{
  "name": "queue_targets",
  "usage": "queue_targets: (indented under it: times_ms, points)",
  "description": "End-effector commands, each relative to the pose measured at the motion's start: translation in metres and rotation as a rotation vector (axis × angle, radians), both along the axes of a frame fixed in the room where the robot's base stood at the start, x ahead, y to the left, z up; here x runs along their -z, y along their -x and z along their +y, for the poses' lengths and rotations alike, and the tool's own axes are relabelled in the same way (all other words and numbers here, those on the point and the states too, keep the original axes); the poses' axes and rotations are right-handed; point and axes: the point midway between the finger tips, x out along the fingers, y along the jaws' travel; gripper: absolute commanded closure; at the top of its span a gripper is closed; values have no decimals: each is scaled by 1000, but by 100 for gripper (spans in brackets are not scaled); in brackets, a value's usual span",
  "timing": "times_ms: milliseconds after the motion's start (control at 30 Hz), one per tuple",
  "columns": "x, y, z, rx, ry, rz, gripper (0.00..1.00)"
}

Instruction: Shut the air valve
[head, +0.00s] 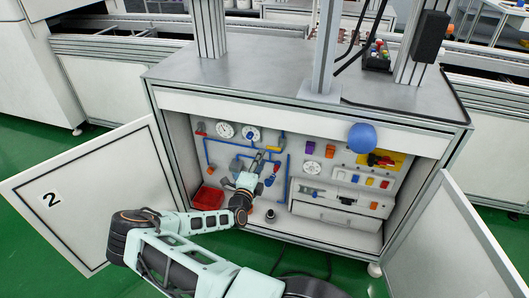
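The open cabinet (300,102) holds a back panel with blue air pipes (206,155) and two round gauges (226,130). Small valve-like fittings sit along the pipes: a red one (201,128) at the upper left and a yellow one (273,149) right of the gauges. I cannot tell for sure which fitting is the air valve or how its handle is turned. My gripper (260,160) is inside the cabinet, in front of the pipework below the right gauge and close to the yellow fitting. It hides part of the panel. Its fingers are too small to tell whether they are open or touching anything.
Both cabinet doors stand open, the left one (100,190) marked 2 and the right one (445,245). A red bin (208,198) and a dark round object (270,214) stand on the cabinet floor. A red-and-yellow switch (380,160) and a drawer (333,217) are at the right.

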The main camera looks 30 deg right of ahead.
Motion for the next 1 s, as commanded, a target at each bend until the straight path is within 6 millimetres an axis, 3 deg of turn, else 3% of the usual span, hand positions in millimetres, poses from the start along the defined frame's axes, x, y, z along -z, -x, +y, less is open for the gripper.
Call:
queue_targets:
  times_ms: [133,333,867,1000]
  points:
    - [0,16,19,-1,0,1,72]
    - [0,25,29,0,1,1,72]
    - [-1,26,29,4,-3,-4,72]
    - [-21,37,17,75,-77,-98,72]
